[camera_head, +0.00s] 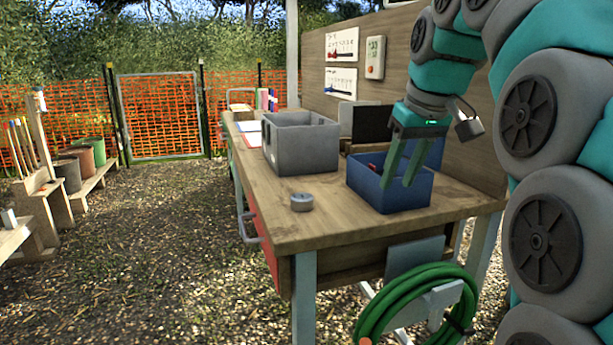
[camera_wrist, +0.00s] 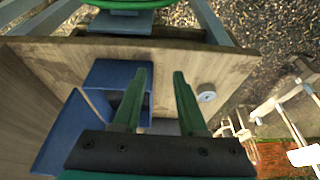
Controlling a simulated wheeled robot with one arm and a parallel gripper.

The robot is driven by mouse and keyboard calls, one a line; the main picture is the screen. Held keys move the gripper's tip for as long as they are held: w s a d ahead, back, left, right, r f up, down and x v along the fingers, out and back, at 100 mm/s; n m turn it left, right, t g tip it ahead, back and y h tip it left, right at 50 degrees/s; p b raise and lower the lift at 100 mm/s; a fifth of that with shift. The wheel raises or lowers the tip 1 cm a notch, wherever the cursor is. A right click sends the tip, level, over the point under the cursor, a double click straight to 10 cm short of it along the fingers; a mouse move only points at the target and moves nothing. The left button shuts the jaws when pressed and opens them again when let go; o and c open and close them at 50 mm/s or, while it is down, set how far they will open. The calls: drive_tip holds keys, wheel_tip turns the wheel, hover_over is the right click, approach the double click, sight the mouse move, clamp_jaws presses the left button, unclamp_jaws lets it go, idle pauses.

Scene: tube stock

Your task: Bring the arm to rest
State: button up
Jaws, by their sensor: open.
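My gripper (camera_head: 401,165) is open, with its two green fingers pointing down over the blue bin (camera_head: 407,197) on the workbench. The fingers also show apart in the wrist view (camera_wrist: 158,97), with nothing seen between them. In the head view the fingertips overlap the bin's opening and front wall; I cannot tell how far inside or above it they are. Small red items (camera_head: 373,167) show at the bin's left inside. My teal and grey arm reaches in from the right of the head view.
A grey crate (camera_head: 300,150) and a small round metal tin (camera_head: 302,202) stand on the wooden workbench (camera_head: 330,225). A wooden back panel (camera_head: 480,130) rises behind the bin. A green hose (camera_head: 375,305) hangs at the bench's near end. Gravel ground (camera_head: 170,250) is open at left.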

drive_tip(key=s+f+m+g+h, duration=0.1)
drive_tip(key=s+f+m+g, duration=0.2)
drive_tip(key=s+f, duration=2.8)
drive_tip(key=f+g, duration=0.1)
drive_tip(key=g, duration=0.1)
drive_tip(key=shift+a+f+g, duration=0.25)
drive_tip(key=shift+f+g, duration=0.05)
drive_tip(key=shift+f, duration=0.05)
drive_tip(key=shift+c, duration=0.3)
